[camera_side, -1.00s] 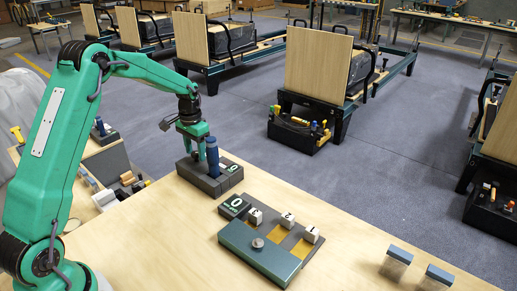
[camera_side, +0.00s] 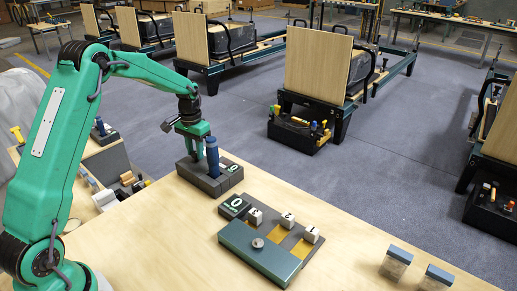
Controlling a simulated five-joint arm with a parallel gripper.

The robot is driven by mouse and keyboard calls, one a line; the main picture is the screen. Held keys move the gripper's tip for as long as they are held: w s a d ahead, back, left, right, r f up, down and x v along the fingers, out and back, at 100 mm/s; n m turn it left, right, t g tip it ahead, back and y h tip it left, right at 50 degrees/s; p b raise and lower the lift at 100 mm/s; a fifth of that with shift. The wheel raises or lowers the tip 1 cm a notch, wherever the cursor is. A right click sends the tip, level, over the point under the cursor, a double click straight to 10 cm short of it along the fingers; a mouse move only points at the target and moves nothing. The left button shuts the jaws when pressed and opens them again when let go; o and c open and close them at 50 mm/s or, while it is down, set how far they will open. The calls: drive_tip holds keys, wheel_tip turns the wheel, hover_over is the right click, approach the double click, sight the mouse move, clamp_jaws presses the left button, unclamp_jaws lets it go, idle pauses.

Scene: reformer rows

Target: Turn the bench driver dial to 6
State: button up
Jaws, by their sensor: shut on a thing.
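The bench driver is a dark grey block (camera_side: 208,181) on the near table, at the table's far left. A blue upright handle (camera_side: 212,158) stands on it, and a small dark display (camera_side: 232,168) at its right end seems to read 0. My gripper (camera_side: 205,152) points down at the block and is shut on the blue handle. The exact contact of the fingers is small and partly hidden. A separate dial face is not clear in this view.
A teal-fronted board (camera_side: 262,256) with a round knob lies right of the driver. It has a sign (camera_side: 236,205) reading 0 and white cubes (camera_side: 288,220). Two blue-topped blocks (camera_side: 399,254) are at the right. The front table surface is clear.

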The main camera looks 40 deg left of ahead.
sight(195, 153)
drive_tip(key=n, duration=0.3)
drive_tip(key=shift+r+n, duration=0.1)
drive_tip(key=shift+n, duration=2)
drive_tip(key=o, duration=1)
drive_tip(key=shift+c, duration=0.2)
drive_tip(key=shift+r, duration=0.1)
drive_tip(key=shift+r, duration=3.8)
